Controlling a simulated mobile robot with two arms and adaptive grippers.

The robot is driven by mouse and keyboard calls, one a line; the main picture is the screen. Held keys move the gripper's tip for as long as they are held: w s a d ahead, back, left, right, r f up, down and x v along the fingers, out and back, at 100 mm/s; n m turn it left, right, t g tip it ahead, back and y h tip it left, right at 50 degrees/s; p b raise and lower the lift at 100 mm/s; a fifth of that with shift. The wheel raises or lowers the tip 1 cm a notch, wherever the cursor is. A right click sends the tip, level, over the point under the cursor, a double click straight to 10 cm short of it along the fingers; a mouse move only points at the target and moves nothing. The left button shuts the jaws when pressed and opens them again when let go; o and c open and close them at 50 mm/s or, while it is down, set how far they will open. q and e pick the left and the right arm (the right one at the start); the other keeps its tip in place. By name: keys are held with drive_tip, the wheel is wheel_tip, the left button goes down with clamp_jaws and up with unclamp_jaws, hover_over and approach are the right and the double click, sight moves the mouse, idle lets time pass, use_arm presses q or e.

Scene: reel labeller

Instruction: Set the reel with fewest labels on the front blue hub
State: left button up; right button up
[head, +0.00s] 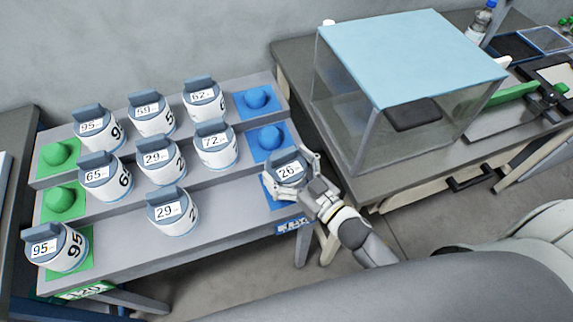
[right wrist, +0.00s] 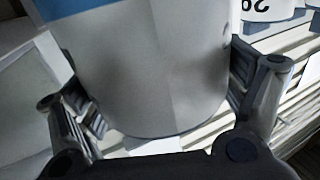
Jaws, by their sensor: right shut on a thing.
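My right gripper (head: 306,178) is shut on the reel marked 26 (head: 289,171), a white reel with a grey-blue top, at the right end of the front row. In the right wrist view the reel's white side (right wrist: 150,80) fills the space between my fingers (right wrist: 160,120). The reel is over the front blue pad (head: 278,198), whose edge shows below it. The front blue hub is hidden, so I cannot tell whether the reel is seated on it. My left gripper is not in view.
Other reels stand on the stepped rack: 95 (head: 98,130), 59 (head: 152,116), 62 (head: 204,101), 65 (head: 105,177), 29 (head: 160,160), 72 (head: 215,146), another 29 (head: 172,212) and another 95 (head: 58,248). Blue hubs (head: 270,137) behind are bare. A clear box (head: 400,70) stands right.

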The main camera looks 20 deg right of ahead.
drive_tip(key=shift+f+b, duration=0.45)
drive_tip(key=shift+f, duration=0.1)
drive_tip(key=o, duration=0.9)
drive_tip(key=shift+c, duration=0.2)
drive_tip(key=shift+f, duration=0.1)
drive_tip(key=p+v, duration=0.1)
drive_tip(key=v, duration=1)
drive_tip(key=shift+p, duration=0.35)
